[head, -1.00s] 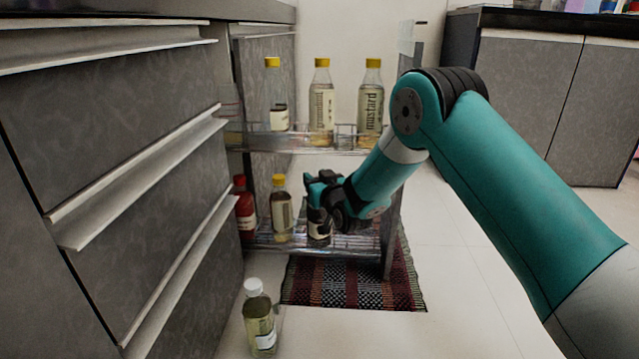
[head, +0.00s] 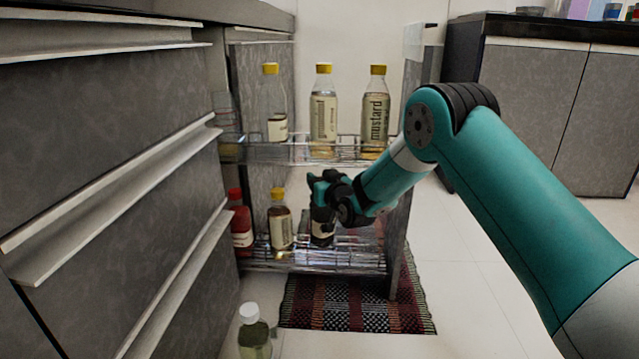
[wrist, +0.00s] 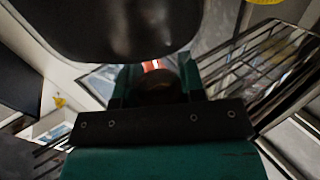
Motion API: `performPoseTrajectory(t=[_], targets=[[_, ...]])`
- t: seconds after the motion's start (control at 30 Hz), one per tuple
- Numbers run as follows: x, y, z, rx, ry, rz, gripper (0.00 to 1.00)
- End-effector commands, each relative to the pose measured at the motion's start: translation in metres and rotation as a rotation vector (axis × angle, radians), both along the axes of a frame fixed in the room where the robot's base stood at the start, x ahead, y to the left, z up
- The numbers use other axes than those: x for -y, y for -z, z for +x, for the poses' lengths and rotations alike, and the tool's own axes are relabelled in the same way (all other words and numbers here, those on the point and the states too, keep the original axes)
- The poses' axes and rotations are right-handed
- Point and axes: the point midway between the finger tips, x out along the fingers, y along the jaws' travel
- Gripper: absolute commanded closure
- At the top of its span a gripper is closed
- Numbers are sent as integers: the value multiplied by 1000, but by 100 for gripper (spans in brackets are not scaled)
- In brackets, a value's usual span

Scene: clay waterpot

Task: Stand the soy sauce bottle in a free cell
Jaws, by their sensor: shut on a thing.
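The soy sauce bottle (head: 322,229) is dark with a pale label low on its side. It is upright in the head view, in the lower basket area to the right of a yellow-capped bottle. My gripper (head: 323,196) is shut on its upper part and hides its top. I cannot tell whether its base touches the wire floor. The lower basket (head: 335,258) has bare wire around and right of the bottle; its cell divisions are hard to make out. In the wrist view, dark shapes fill the space at my gripper (wrist: 155,88), and the bottle's outline is unclear.
A yellow-capped bottle (head: 280,228) and a red bottle (head: 240,225) stand left in the lower basket. A white-capped bottle (head: 254,340) stands on the floor near a woven mat (head: 350,310).

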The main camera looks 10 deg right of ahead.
Motion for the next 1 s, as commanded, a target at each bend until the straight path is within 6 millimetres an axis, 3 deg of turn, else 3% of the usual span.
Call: performPoseTrajectory(t=[0.13,0.6,1.0], targets=[[3,-1,5,6,0,0,100],[2,35,4,4,-1,1,100],[-3,51,4,5,-6,1,100]])
